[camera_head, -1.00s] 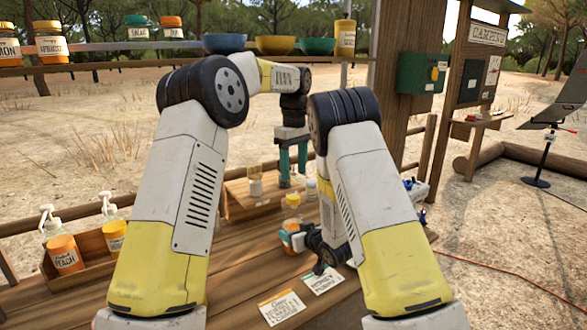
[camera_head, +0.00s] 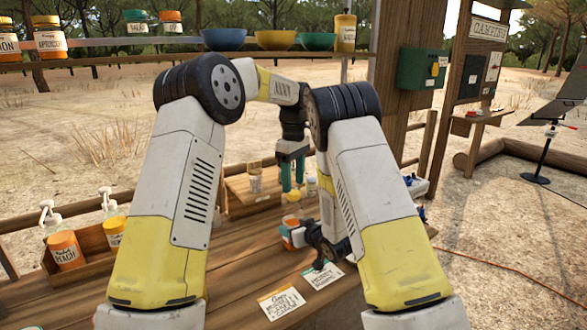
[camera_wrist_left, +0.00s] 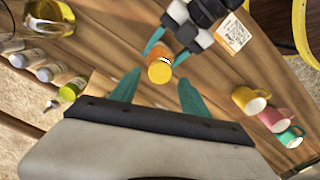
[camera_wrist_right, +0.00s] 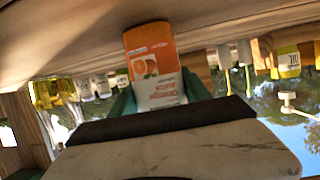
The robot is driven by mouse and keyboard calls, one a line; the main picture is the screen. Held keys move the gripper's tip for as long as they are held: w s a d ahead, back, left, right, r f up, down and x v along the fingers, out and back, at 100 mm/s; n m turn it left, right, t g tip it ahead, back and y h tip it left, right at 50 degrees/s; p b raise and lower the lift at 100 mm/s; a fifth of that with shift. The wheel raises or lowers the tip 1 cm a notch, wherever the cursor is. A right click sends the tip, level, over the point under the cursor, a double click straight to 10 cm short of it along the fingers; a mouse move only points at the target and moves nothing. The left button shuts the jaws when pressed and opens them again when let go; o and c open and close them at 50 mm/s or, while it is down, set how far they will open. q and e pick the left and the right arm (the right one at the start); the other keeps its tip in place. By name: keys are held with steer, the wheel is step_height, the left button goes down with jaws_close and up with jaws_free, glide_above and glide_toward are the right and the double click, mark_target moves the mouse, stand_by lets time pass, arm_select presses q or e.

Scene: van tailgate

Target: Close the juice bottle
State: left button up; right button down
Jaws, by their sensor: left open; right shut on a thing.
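My left gripper (camera_head: 291,184) is open and empty, pointing down above and behind the bottle in the head view. In the left wrist view the bottle's orange-yellow top (camera_wrist_left: 160,71) lies just beyond and between the open left fingertips (camera_wrist_left: 157,80). I cannot tell whether a cap sits on it.
Two recipe cards (camera_head: 282,302) lie near the counter's front edge. A wooden crate (camera_head: 85,244) with pump bottles and a jar is at left. A wooden box (camera_head: 240,203) stands behind. Several mugs (camera_wrist_left: 272,118) show in the left wrist view.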

mark_target(293, 192)
arm_select(q)
steer(key=shift+f, duration=1.45)
jaws_close()
steer(key=m, duration=1.7)
steer(key=shift+m, duration=0.3)
steer(key=m, duration=0.6)
steer(key=shift+m, duration=0.4)
steer(key=shift+o, duration=0.5)
jaws_free()
